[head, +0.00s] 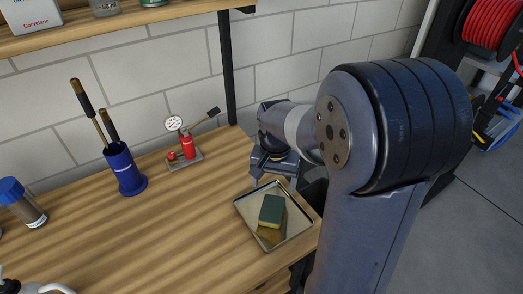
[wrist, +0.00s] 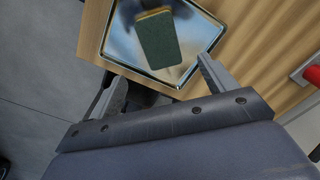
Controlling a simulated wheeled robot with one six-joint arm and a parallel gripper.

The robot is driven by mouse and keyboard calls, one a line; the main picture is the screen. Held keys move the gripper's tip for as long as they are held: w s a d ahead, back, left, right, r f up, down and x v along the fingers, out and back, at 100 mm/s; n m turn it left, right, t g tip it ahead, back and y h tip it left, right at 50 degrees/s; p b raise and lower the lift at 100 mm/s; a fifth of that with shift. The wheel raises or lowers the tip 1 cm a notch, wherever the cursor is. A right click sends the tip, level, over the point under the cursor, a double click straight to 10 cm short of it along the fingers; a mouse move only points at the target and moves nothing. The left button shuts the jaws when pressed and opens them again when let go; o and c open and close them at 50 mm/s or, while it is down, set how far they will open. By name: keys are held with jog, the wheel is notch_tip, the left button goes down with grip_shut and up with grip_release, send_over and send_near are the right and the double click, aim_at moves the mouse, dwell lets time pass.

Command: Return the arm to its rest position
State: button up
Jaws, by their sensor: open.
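My gripper (head: 274,176) hangs over the wooden bench near its right edge, just behind a metal tray. In the wrist view my gripper (wrist: 158,88) has its two fingers wide apart with nothing between them. My arm reaches out from the right of the head view and hides part of the bench's right side. No membrane tubes can be made out for certain.
The metal tray (head: 246,209) holds a green and yellow sponge (head: 272,210). A red hand pump with a gauge (head: 187,146), a blue holder with black-handled tools (head: 123,168) and a blue-capped jar (head: 22,203) stand farther left. A shelf (head: 120,32) and its black post (head: 229,75) are behind.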

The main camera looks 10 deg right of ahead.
aim_at(273, 208)
notch_tip(273, 208, down, 12)
jog(key=shift+f, duration=0.25)
jog(key=shift+r, duration=2)
jog(key=shift+f, duration=0.15)
